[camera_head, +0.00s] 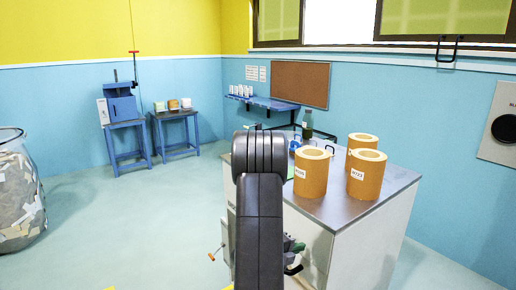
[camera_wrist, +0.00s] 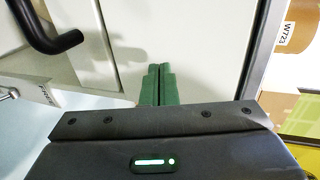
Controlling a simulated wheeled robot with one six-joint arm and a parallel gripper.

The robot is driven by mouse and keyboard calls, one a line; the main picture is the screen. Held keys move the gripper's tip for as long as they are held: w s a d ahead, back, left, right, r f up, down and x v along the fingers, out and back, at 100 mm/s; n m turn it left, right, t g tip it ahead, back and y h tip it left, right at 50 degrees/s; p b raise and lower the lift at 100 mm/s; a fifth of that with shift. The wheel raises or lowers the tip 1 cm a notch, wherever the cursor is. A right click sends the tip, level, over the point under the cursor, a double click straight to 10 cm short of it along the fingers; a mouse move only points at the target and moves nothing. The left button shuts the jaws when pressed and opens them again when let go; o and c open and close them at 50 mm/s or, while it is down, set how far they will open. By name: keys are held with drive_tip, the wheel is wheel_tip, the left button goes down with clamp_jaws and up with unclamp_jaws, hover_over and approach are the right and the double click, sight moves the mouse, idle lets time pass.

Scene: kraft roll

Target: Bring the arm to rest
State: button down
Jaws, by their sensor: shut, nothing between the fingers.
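My arm (camera_head: 258,215) rises in the middle foreground of the head view, in front of the cabinet with the metal top. In the wrist view my gripper (camera_wrist: 159,70) shows as two green fingers side by side, closed together with nothing between them. They point toward a pale cabinet panel (camera_wrist: 190,40); whether they touch it I cannot tell. In the head view the gripper is mostly hidden behind the arm.
Several kraft rolls (camera_head: 311,172) stand upright on the metal cabinet top (camera_head: 334,206), with a dark bottle (camera_head: 307,124) behind. A black handle (camera_wrist: 50,35) is close at left in the wrist view. A clear bin of paper (camera_head: 18,195) stands far left. Open floor (camera_head: 130,225) lies between.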

drive_tip(key=shift+x, duration=0.95)
drive_tip(key=shift+w+d+r, duration=0.25)
drive_tip(key=shift+r, duration=0.05)
drive_tip(key=f+v, duration=0.2)
drive_tip(key=v, duration=1.6)
drive_tip(key=shift+s+a+f, duration=0.2)
drive_tip(key=shift+a, duration=0.15)
